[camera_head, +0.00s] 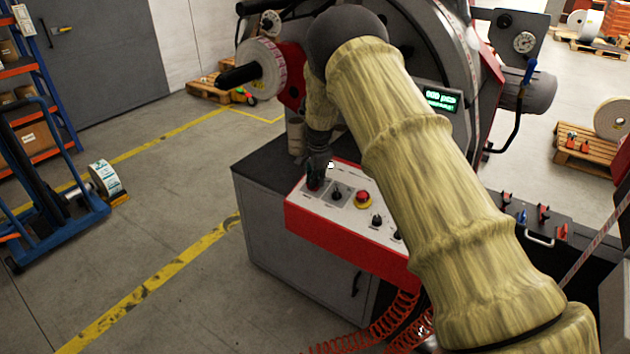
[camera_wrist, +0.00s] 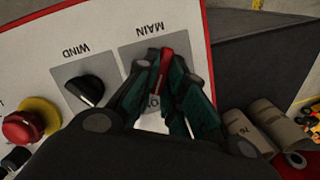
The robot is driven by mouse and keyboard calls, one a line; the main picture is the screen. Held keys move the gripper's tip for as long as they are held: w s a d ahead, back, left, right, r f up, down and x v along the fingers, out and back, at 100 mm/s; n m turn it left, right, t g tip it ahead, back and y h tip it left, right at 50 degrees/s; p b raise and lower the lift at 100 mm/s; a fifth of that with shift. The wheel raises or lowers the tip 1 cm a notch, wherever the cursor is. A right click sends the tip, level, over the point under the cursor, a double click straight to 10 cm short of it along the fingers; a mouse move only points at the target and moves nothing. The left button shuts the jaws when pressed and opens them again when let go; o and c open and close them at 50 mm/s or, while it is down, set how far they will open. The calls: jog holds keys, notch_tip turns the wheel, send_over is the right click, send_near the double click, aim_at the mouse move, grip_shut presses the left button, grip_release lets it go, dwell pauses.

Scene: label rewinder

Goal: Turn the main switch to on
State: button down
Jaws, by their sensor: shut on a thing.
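The main switch is a red knob (camera_wrist: 167,66) on a grey plate marked MAIN (camera_wrist: 150,30), at the corner of the control panel. My gripper (camera_wrist: 165,85) is over it with its dark fingers on both sides of the red knob, shut on it. In the head view my gripper (camera_head: 316,178) reaches down to the panel's left end, and the fingers hide most of the switch there. Part of an "O" mark shows beside the knob in the wrist view; the rest of the marking is hidden, so I cannot tell the setting.
The red and white control panel (camera_head: 325,225) also carries the black WIND knob (camera_wrist: 87,91), a red emergency button on a yellow collar (camera_head: 363,198) and more black knobs. A label roll (camera_head: 262,72) is behind my arm.

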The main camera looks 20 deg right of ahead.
dwell(0.3)
jog(key=c, duration=1.5)
grip_release()
jog(key=shift+f, duration=0.1)
